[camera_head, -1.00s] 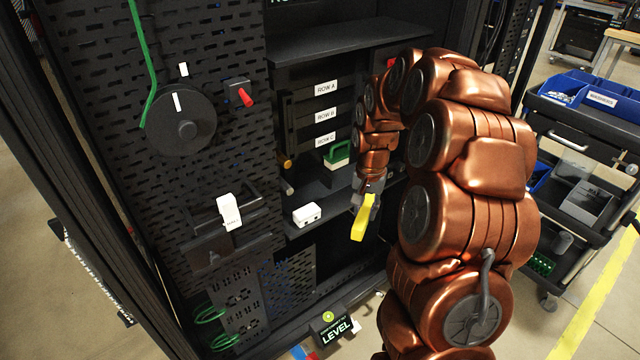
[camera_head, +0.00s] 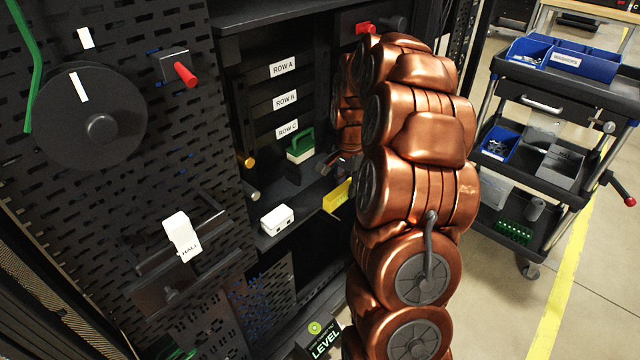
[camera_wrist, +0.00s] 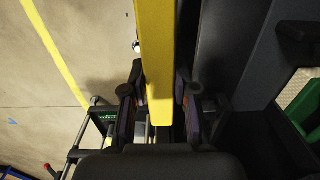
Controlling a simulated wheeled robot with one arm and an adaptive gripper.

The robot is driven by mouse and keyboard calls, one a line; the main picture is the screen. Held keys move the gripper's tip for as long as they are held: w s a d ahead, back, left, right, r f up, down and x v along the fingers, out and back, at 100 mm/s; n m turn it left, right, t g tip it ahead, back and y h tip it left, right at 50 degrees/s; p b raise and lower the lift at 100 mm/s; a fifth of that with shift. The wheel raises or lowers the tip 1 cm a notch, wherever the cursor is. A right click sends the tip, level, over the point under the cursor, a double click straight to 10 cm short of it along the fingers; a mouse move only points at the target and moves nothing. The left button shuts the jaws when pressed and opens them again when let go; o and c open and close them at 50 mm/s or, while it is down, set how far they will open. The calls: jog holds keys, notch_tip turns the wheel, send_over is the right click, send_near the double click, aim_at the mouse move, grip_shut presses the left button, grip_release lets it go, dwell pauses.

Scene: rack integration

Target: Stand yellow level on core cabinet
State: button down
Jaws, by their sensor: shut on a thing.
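The yellow level (camera_head: 337,196) shows in the head view beside the front edge of the black shelf, right of the white box. Its right end is hidden behind my arm, and I cannot tell whether it touches the shelf. In the wrist view the level (camera_wrist: 158,60) runs as a yellow bar between the two fingers of my gripper (camera_wrist: 160,105), which is shut on it. In the head view my gripper is mostly hidden by my arm. The black cabinet (camera_head: 235,90) has rows labelled A, B and C; no label reading "core" is legible.
A white box (camera_head: 277,220) and a green-handled block (camera_head: 300,148) stand on the shelf (camera_head: 290,190). A LEVEL sign (camera_head: 323,342) is below. A cart (camera_head: 560,110) stands right.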

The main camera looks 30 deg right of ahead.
send_over(323, 194)
jog(key=shift+w+f, duration=0.1)
jog(key=shift+f, duration=2.05)
jog(key=shift+f+b, duration=0.15)
jog(key=shift+b, duration=0.15)
jog(key=c, duration=0.9)
grip_release()
